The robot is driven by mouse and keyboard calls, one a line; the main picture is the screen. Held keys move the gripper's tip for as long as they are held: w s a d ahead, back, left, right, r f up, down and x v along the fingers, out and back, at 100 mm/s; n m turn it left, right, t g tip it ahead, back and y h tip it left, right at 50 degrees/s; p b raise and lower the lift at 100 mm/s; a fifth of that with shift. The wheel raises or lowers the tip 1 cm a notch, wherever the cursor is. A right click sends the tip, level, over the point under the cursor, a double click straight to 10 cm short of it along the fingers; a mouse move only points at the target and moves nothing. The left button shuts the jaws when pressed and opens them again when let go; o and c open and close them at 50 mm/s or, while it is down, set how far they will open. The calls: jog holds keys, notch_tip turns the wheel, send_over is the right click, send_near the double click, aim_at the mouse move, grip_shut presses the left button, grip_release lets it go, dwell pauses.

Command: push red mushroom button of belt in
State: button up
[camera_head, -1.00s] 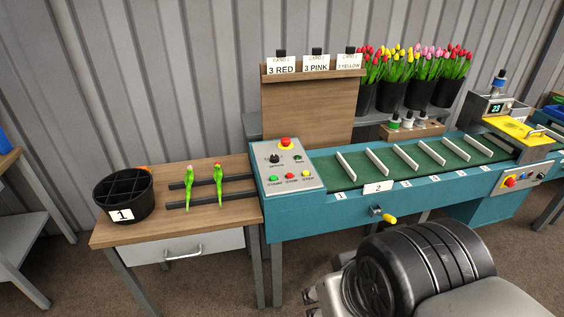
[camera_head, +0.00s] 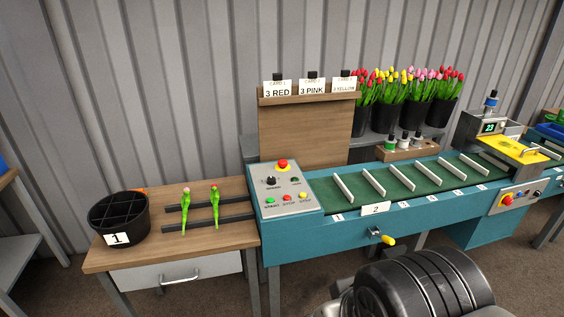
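The red mushroom button (camera_head: 282,164) of the belt sits on a yellow base at the top of the sloped grey control panel (camera_head: 292,208), at the belt's left end. It appears to stand proud of the panel; nothing touches it. Below it are a black knob (camera_head: 270,182), and green, red and yellow small buttons. The belt (camera_head: 420,183) is green with white dividers in a teal frame. My black arm link (camera_head: 415,285) shows at the bottom, in front of the belt's frame. My gripper's fingertips are not in view.
A second red mushroom button (camera_head: 508,200) is on the yellow-topped machine at right. A wooden table (camera_head: 240,195) at left holds a black divided bucket (camera_head: 120,218) and two tulips on dark rails. A card board (camera_head: 300,135) stands behind the panel. A yellow-tipped crank (camera_head: 387,240) sticks out in front.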

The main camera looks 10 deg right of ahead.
grip_shut()
dwell(1.4)
